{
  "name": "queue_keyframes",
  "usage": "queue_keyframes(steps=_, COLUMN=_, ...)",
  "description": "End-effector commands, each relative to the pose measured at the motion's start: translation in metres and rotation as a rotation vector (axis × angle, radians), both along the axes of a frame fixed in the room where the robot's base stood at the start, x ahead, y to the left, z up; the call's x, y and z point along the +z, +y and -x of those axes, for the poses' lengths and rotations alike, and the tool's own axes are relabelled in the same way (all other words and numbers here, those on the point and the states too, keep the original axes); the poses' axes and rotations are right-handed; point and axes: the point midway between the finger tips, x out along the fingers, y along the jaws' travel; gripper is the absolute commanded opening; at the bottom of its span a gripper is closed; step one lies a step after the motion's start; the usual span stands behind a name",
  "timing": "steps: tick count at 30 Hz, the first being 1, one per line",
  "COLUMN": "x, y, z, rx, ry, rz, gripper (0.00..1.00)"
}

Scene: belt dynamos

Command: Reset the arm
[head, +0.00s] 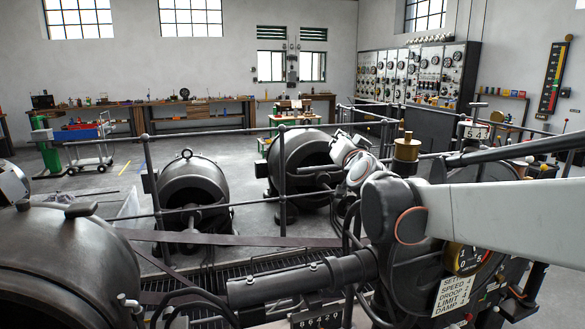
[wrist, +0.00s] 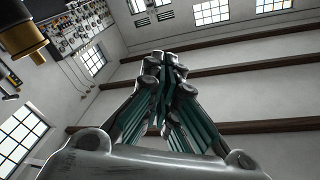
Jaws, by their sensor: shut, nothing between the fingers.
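My arm (head: 500,210) reaches in from the right in the head view. It bends at a dark grey joint, and a white and grey part of my wrist (head: 352,157) shows beyond it, above the machinery. In the wrist view my gripper (wrist: 166,75) points toward the upper wall and ceiling. Its dark, green-lined fingers meet at the tips with nothing between them. The gripper's fingers cannot be made out clearly in the head view. A brass cylinder (head: 406,148) stands close to the right of my wrist; a brass and black part (wrist: 22,35) shows at the wrist view's upper left.
Dark dynamos (head: 193,190) and a flat belt (head: 230,239) fill the floor ahead. Metal railings (head: 215,208) run around them. A governor with dials (head: 467,258) sits under my arm. A gauge panel (head: 415,75) stands at the back wall. Open floor lies at the left.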

Motion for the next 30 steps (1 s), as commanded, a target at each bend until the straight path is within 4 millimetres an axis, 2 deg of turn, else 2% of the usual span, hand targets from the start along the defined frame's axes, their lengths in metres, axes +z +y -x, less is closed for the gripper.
queue_keyframes(steps=1, x=-0.008, y=-0.001, z=0.021, rx=0.026, ry=0.045, rz=0.039, gripper=0.00)
queue_keyframes(steps=5, x=-0.041, y=0.000, z=0.071, rx=0.089, ry=0.178, rz=0.137, gripper=0.00)
queue_keyframes(steps=10, x=-0.094, y=-0.008, z=0.145, rx=0.149, ry=0.368, rz=0.264, gripper=0.00)
queue_keyframes(steps=18, x=-0.195, y=-0.043, z=0.272, rx=0.180, ry=0.701, rz=0.440, gripper=0.00)
queue_keyframes(steps=21, x=-0.227, y=-0.058, z=0.313, rx=0.176, ry=0.810, rz=0.488, gripper=0.00)
queue_keyframes(steps=25, x=-0.254, y=-0.072, z=0.350, rx=0.166, ry=0.909, rz=0.527, gripper=0.00)
queue_keyframes(steps=30, x=-0.267, y=-0.080, z=0.367, rx=0.158, ry=0.959, rz=0.544, gripper=0.00)
